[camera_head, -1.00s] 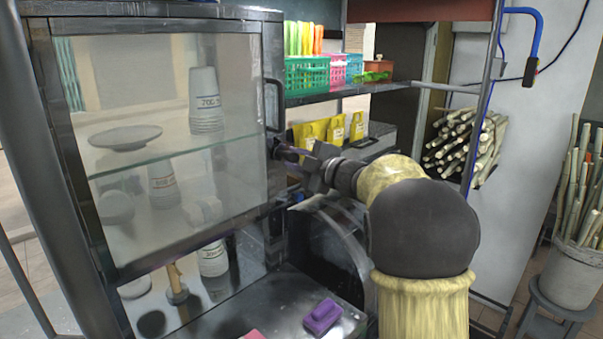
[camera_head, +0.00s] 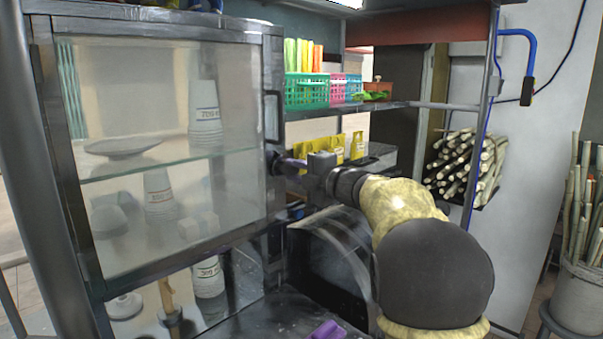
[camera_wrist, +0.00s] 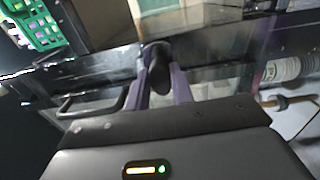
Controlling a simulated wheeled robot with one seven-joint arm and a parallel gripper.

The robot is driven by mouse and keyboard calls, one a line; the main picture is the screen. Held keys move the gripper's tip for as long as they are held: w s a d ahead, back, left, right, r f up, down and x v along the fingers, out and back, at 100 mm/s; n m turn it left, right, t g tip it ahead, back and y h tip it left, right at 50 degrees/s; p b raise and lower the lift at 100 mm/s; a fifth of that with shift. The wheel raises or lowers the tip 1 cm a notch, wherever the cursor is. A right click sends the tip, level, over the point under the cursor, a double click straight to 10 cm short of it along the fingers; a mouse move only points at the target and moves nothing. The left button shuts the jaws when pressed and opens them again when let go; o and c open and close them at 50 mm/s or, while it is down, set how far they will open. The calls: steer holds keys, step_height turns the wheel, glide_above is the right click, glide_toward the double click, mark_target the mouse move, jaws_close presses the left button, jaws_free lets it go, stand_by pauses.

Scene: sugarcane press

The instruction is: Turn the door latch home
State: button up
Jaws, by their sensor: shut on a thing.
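The glass cabinet door (camera_head: 160,225) with its dark metal frame stands at the left in the head view and looks closed. The door latch is a small dark knob on the right side of the door frame; it shows in the wrist view (camera_wrist: 158,72) between the purple fingers. My gripper (camera_head: 282,163) is at the latch, reaching in from the right, and it also shows in the wrist view (camera_wrist: 158,88). It is shut on the latch. In the head view the fingers mostly hide the latch, so its exact angle is hard to tell.
A dark door handle (camera_head: 272,116) sits just above the latch. Cups and a plate stand behind the glass. A shelf with a green basket (camera_head: 306,91) is at the back. A purple object (camera_head: 325,331) lies on the counter below.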

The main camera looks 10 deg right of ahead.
steer(key=shift+d+r, duration=0.1)
steer(key=shift+r, duration=0.1)
steer(key=o, duration=1)
steer(key=shift+w+f, duration=0.1)
steer(key=shift+f, duration=0.05)
steer(key=shift+d+f, duration=0.1)
steer(key=b+v, duration=0.2)
steer(key=v, duration=1.5)
steer(key=shift+s+b, duration=0.25)
steer(key=shift+b, duration=0.05)
steer(key=shift+d, duration=0.1)
